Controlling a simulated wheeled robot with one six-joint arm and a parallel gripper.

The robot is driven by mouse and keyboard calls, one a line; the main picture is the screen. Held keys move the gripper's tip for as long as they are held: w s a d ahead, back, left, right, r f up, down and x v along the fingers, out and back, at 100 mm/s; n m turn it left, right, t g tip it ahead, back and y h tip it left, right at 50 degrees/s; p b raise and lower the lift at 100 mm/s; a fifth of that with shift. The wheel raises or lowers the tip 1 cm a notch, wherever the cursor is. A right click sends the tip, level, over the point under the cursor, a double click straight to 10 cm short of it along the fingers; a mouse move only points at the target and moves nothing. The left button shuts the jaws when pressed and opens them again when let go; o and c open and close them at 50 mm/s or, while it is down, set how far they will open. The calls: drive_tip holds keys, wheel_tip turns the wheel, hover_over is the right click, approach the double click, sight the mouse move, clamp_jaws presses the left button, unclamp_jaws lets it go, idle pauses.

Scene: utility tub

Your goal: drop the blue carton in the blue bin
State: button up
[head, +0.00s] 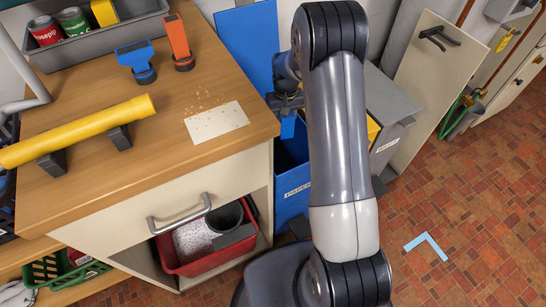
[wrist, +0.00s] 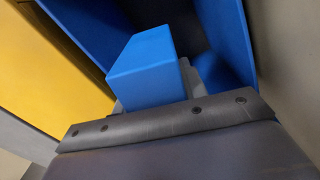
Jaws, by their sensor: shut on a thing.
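The blue carton (wrist: 143,72) is held in my gripper (head: 288,108). In the head view only a small part of the carton (head: 288,127) shows below the gripper, beside my arm. The blue bin (head: 290,200), with a "PAPER" label, stands on the floor right of the counter, its right part hidden behind my arm. The carton is over the bin's opening. In the wrist view, blue bin walls (wrist: 228,40) and a dark interior show around the carton. How deep the carton sits relative to the rim cannot be told.
A blue panel (head: 250,45) stands up behind the bin. A yellow bin (wrist: 45,60) is close beside it, with a grey bin (head: 390,110) to the right. The wooden counter (head: 225,75) is on the left, holding a yellow pipe (head: 80,132).

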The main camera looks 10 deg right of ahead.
drive_tip(key=shift+f+b, duration=0.95)
drive_tip(key=shift+f, duration=0.95)
drive_tip(key=o, duration=1)
drive_tip(key=shift+o, duration=0.2)
drive_tip(key=shift+r, duration=0.1)
wheel_tip(320, 180, up, 11)
drive_tip(key=shift+f+p, duration=0.15)
drive_tip(key=shift+p, duration=0.85)
